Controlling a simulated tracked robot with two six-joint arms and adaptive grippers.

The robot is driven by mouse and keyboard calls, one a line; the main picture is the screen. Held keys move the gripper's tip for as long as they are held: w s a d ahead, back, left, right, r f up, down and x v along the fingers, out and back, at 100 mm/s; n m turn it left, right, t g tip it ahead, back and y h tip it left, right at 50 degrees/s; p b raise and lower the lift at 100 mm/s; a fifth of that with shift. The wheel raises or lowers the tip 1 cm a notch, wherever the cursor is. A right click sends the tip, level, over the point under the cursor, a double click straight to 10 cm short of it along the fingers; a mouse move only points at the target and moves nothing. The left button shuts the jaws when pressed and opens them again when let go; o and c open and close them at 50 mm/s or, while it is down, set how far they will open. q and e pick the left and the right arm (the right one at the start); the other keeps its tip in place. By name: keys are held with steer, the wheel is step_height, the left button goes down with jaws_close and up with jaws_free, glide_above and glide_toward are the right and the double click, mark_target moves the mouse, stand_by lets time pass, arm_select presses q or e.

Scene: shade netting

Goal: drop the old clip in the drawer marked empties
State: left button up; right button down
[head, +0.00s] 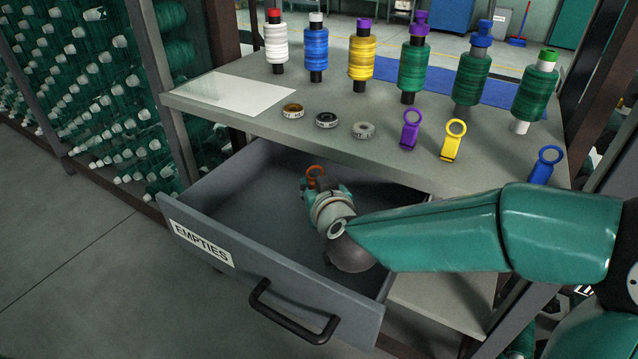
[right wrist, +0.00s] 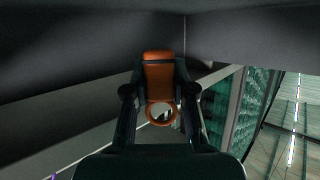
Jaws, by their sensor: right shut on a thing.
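The drawer marked EMPTIES (head: 268,287) is pulled open under the table, and its visible floor is bare. My right gripper (head: 318,183) is over the open drawer, inside its outline. It is shut on an orange clip (head: 314,173) with a ring end. In the right wrist view the orange clip (right wrist: 159,78) sits between the two fingers (right wrist: 158,92), its ring toward the palm, with dark drawer walls around it. I cannot tell whether the clip touches the drawer floor. My left gripper is not in view.
The table (head: 225,115) above the drawer holds several thread spools, three small tape rolls (head: 327,120) and a white sheet (head: 228,93). Purple (head: 410,130), yellow (head: 453,140) and blue (head: 545,166) clips are along its front edge. The table edge overhangs the drawer's back.

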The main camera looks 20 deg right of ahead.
steer(key=c, duration=1)
jaws_free()
steer(key=shift+o, duration=0.2)
steer(key=shift+r, duration=0.1)
steer(key=shift+r, duration=0.25)
steer(key=d+p+v, duration=0.1)
steer(key=p+v, duration=0.2)
steer(key=v, duration=0.4)
steer(key=shift+s+a+r, duration=0.25)
steer(key=shift+a+r, duration=0.1)
steer(key=shift+a, duration=0.15)
steer(key=shift+r+p, duration=0.1)
steer(key=shift+p, duration=0.25)
